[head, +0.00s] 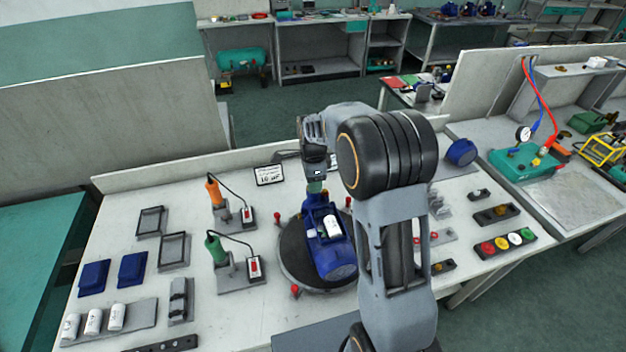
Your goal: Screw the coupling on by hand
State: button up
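A blue pump (329,250) lies on a dark round turntable (290,262) with red knobs around its rim. The pump has a white cylinder on its upper side. My gripper (315,178) points down at the far end of the pump. A small grey-green piece (315,187) shows right under the fingertips, at the pump's far end; it may be the coupling, but it is too small to be sure. The fingers are dark and small here, so I cannot tell whether they are closed on it. My arm hides the area right of the turntable.
Left of the turntable stand an orange-handled tool (213,190) and a green-handled tool (216,249) on holders with cables. Blue parts, empty trays and white cylinders (93,321) fill the left. A tray of coloured caps (502,243) lies right.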

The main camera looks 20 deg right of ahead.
jog(key=shift+n, duration=1.7)
jog(key=shift+n, duration=1.7)
jog(key=shift+n, duration=1.7)
jog(key=n, duration=0.3)
jog(key=shift+n, duration=0.3)
